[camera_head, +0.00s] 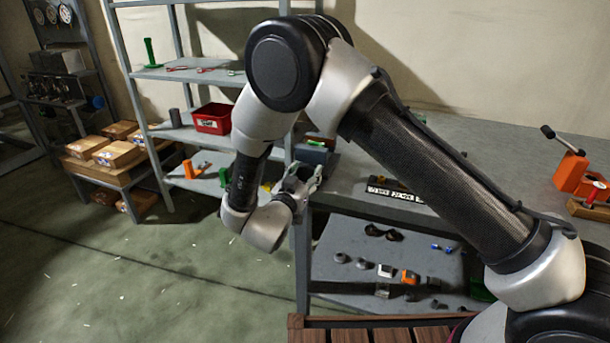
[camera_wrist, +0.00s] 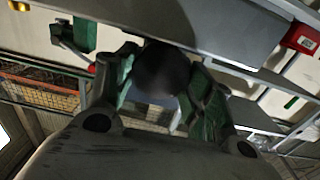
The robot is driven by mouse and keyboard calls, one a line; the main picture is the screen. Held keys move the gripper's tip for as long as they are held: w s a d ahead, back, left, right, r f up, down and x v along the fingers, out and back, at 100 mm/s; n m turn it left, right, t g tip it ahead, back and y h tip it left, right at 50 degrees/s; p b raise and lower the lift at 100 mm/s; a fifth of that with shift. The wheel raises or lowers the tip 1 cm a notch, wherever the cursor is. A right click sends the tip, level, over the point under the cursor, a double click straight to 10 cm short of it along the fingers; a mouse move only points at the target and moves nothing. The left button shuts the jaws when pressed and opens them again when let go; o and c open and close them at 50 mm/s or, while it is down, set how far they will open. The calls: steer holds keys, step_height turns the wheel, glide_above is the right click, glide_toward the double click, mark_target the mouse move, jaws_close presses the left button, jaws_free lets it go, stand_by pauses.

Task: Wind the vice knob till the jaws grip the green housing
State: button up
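My gripper (camera_head: 306,182) is at the left end of the grey bench in the head view, fingers pointing up and to the right. In the wrist view its two green-padded fingers (camera_wrist: 160,92) stand on either side of a dark round knob (camera_wrist: 163,68). The knob sits close between them; I cannot tell whether both pads touch it. In the head view a blue-grey block (camera_head: 313,154), seemingly the vice, stands on the bench corner just beyond the gripper. Something green and small (camera_head: 318,144) shows on top of it, perhaps the housing. The jaw gap is not visible.
A green block (camera_wrist: 84,34) with a red-ended lever shows beside the left finger in the wrist view. The bench (camera_head: 480,140) carries a dark labelled strip (camera_head: 394,190) and an orange device (camera_head: 572,172). A shelf rack with a red bin (camera_head: 212,118) stands behind, left.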

steer(key=shift+d+m, duration=0.1)
steer(key=shift+m, duration=1.4)
steer(key=o, duration=1)
steer(key=shift+s, duration=0.1)
steer(key=v, duration=1.2)
